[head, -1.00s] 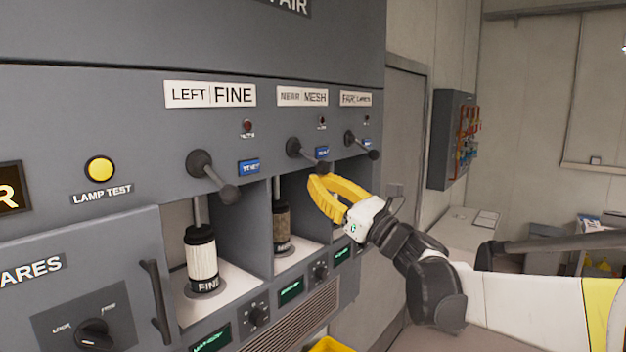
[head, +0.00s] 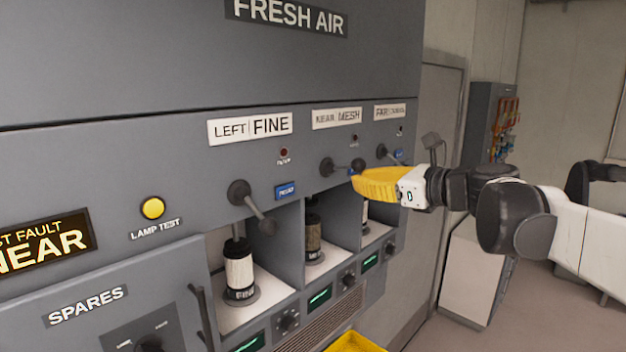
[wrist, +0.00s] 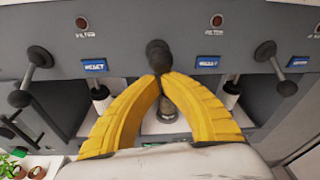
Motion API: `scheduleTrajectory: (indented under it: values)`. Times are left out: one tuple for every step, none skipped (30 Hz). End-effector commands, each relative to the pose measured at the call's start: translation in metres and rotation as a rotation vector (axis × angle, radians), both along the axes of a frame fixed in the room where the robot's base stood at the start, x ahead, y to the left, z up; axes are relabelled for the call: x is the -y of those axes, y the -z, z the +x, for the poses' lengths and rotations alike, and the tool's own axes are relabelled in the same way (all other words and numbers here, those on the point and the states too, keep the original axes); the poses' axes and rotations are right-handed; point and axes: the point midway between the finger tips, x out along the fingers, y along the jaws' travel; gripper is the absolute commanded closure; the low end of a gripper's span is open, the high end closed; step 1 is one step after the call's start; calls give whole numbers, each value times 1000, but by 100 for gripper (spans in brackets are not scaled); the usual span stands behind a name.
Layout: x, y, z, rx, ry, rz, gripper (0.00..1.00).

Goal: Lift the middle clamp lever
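The middle clamp lever (head: 341,166) is a dark bar with a round knob, under the NEAR MESH label (head: 337,118). It points out from the panel about level, while the left lever (head: 252,208) and right lever (head: 391,155) slope down. My yellow gripper (head: 355,181) is just under the middle knob. In the wrist view, the fingertips (wrist: 160,80) meet directly below the middle lever's knob (wrist: 159,58), seemingly touching it. The fingers look shut, with nothing clearly between them. The dark mesh filter (head: 313,238) stands in the bay below.
The left bay holds a white FINE filter (head: 240,272). Blue reset buttons (head: 286,191) sit beside the levers. A yellow bin (head: 355,342) is low in front of the panel. The left and right levers flank my gripper in the wrist view.

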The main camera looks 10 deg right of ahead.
Motion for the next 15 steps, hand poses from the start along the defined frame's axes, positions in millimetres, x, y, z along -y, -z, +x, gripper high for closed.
scheduleTrajectory:
  values:
    - [0, -3, 0, 0, 0, 0, 100]
    - [0, -5, 0, 1, 0, 1, 100]
    - [0, -7, 0, 1, 0, 1, 100]
    - [0, -8, 0, 1, 0, 1, 100]
    - [0, -9, 0, 1, 0, 1, 100]
    - [0, -11, 0, 1, 0, 1, 100]
    - [0, -12, 0, 1, 0, 1, 100]
    - [0, -13, 0, 1, 0, 1, 100]
    - [0, -14, 0, 1, 0, 1, 100]
    - [0, -14, 0, 1, 0, 1, 100]
    - [0, -15, 0, 1, 0, 1, 100]
    - [0, -16, 0, 2, 0, 1, 100]
    - [0, -16, 0, 2, 0, 1, 100]
    - [0, -17, 0, 2, 0, 1, 100]
    - [0, -17, 0, 2, 0, 1, 100]
